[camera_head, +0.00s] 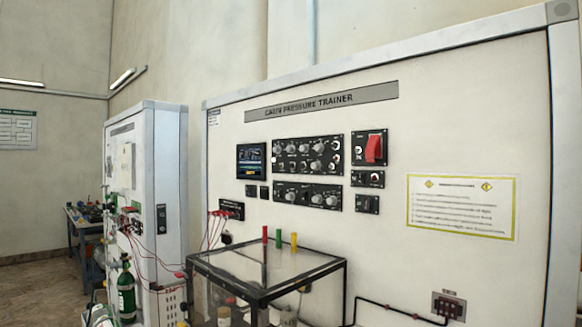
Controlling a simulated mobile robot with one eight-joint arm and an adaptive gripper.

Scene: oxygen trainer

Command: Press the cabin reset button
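The cabin pressure trainer panel (450,130) stands upright at the right and centre of the head view. It carries a small lit display (252,160), an upper knob panel (307,154) and a lower knob panel (307,196). To their right are a large red switch (375,149), a small dark module (368,179) and another small dark module (367,204). I cannot read which control is the cabin reset button. My gripper is not in view.
A clear-topped box with a black frame (347,290) stands before the panel's lower part, with red, green and yellow pieces upright at its top. A second cabinet (168,180) with red cables and a green cylinder (126,293) stand left. A table is farther back.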

